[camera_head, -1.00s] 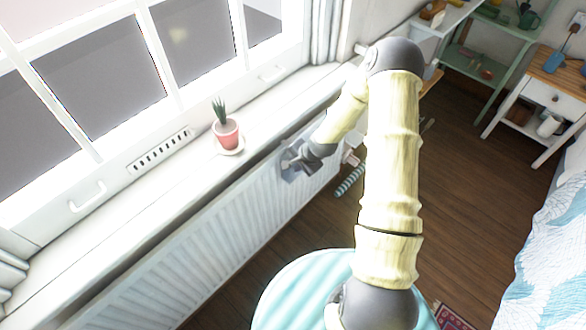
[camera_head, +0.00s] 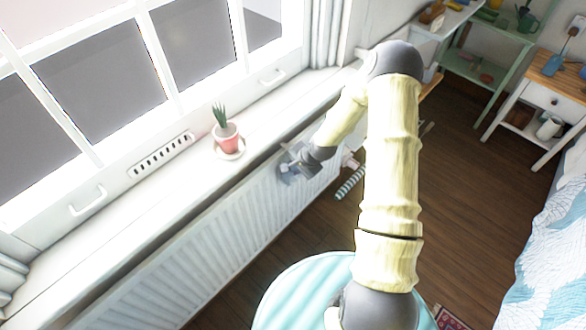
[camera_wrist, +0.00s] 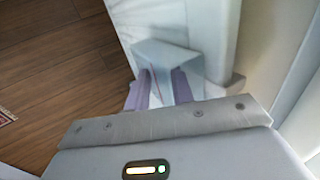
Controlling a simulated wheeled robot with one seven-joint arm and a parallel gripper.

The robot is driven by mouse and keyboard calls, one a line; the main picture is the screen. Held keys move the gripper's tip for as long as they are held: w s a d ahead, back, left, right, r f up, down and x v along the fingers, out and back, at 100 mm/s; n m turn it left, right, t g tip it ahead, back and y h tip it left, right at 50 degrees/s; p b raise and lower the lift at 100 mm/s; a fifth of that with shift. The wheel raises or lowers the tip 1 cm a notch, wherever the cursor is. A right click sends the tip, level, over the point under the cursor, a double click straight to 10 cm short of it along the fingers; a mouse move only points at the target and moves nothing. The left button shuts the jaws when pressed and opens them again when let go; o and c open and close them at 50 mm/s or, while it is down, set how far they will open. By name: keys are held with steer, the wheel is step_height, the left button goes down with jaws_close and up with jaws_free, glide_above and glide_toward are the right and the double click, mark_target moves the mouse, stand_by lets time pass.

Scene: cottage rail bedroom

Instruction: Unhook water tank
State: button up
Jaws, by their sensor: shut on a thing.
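The water tank is a small, pale, see-through box (camera_wrist: 165,58) at the radiator in the wrist view. My gripper (camera_wrist: 162,88) is shut on it, with a purple-grey finger on either side. In the head view my gripper (camera_head: 293,168) is at the upper edge of the white radiator (camera_head: 215,228), below the windowsill. There the tank is small and partly hidden by my gripper. I cannot tell whether its hook still touches the radiator.
A potted plant (camera_head: 227,138) stands on a saucer on the white windowsill (camera_head: 120,205), close above my gripper. A striped roll (camera_head: 350,183) is right of the radiator. A green shelf (camera_head: 490,65) and a small table (camera_head: 550,95) stand behind. The wood floor between is open.

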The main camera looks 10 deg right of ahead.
steer(key=shift+w+a+r+p, duration=0.15)
steer(key=shift+r+p, duration=0.2)
steer(key=shift+r, duration=0.3)
steer(key=shift+w+r+p, duration=0.1)
steer(key=shift+r+p, duration=0.25)
steer(key=shift+r, duration=0.25)
steer(key=shift+s, duration=0.1)
steer(key=shift+s+d+f+p, duration=0.1)
steer(key=shift+s+d+p, duration=0.05)
steer(key=shift+s+d, duration=0.7)
steer(key=shift+s+d+f+p, duration=0.1)
steer(key=shift+s+d+p, duration=0.1)
steer(key=shift+s+d, duration=0.65)
steer(key=shift+s+d+f+p, duration=0.15)
steer(key=shift+s+d, duration=0.3)
steer(key=shift+s, duration=0.8)
jaws_close()
steer(key=shift+r, duration=0.1)
steer(key=shift+d+r, duration=0.1)
steer(key=s+d+r+p, duration=0.2)
steer(key=s+d+p, duration=0.1)
steer(key=s, duration=0.1)
steer(key=shift+s+d+r, duration=0.25)
steer(key=shift+s+r, duration=0.15)
steer(key=shift+a, duration=0.2)
